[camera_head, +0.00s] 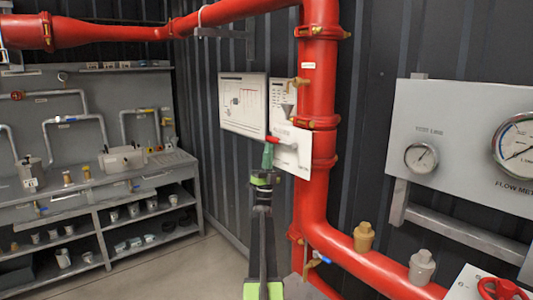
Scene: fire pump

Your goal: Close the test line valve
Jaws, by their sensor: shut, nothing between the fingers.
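My gripper (268,158) is shut and empty, raised at the middle of the view in front of the wall signs. A small red piece (272,138) shows at its tip; I cannot tell whether they touch. A gauge panel (455,105) at the right bears a "TEST LINE" gauge (421,157). A red handwheel (500,290) shows at the bottom right, cut off by the frame edge. A small valve with a blue handle (319,257) sits by the foot of the red pipe. I cannot tell which one is the test line valve.
A thick red pipe (318,90) stands right of my gripper and bends right along the floor. Brass (363,237) and grey (422,267) fittings stand on its low run. A grey workbench (80,195) with shelves is at the left. Open floor (180,265) lies between.

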